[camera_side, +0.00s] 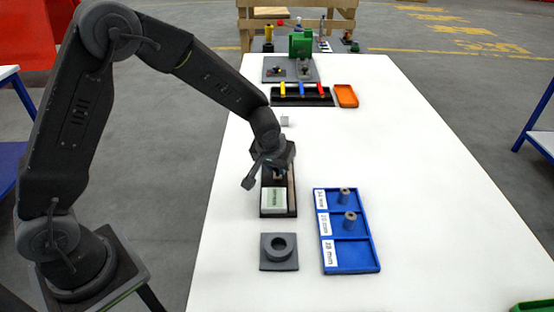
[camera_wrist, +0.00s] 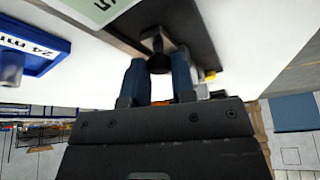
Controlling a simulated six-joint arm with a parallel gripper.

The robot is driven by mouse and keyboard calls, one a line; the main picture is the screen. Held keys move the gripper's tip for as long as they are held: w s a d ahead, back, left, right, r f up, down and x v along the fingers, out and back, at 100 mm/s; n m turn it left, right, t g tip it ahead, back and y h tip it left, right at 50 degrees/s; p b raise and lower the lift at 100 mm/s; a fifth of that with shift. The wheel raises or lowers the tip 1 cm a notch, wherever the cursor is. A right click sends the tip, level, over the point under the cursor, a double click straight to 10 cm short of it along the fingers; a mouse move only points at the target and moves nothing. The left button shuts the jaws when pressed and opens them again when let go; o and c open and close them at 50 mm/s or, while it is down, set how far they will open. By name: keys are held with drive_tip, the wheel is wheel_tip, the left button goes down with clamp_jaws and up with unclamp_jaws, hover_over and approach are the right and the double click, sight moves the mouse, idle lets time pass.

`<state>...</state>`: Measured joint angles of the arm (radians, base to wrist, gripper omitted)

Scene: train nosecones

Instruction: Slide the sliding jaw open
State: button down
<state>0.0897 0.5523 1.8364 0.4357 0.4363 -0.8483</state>
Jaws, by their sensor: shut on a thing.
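A dark narrow fixture (camera_side: 292,205) lies on the white table in the side view, with a pale green labelled block (camera_side: 279,198) at its near end. My gripper (camera_side: 279,175) is down over the fixture's far part and hides much of it. In the wrist view, the two blue-grey fingers of my gripper (camera_wrist: 158,70) are shut on a dark knob-like part (camera_wrist: 156,42), which I take to be the sliding jaw's handle. The fixture's dark base (camera_wrist: 195,25) and the labelled block (camera_wrist: 95,8) also show there. The jaw's own opening cannot be made out.
A grey square block with a ring (camera_side: 279,264) stands just in front of the fixture. A blue labelled tray (camera_side: 352,257) with two grey cylindrical parts is to the right. A small grey cube (camera_side: 284,121), a black rack (camera_side: 302,99) and an orange tray (camera_side: 346,96) lie beyond.

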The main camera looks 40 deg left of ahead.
drive_tip(key=shift+s+d, duration=0.2)
drive_tip(key=c, duration=1.3)
unclamp_jaws()
drive_tip(key=o, duration=0.3)
drive_tip(key=shift+o, duration=0.2)
drive_tip(key=v, duration=1.3)
drive_tip(key=shift+r, duration=0.4)
drive_tip(key=shift+s, duration=0.1)
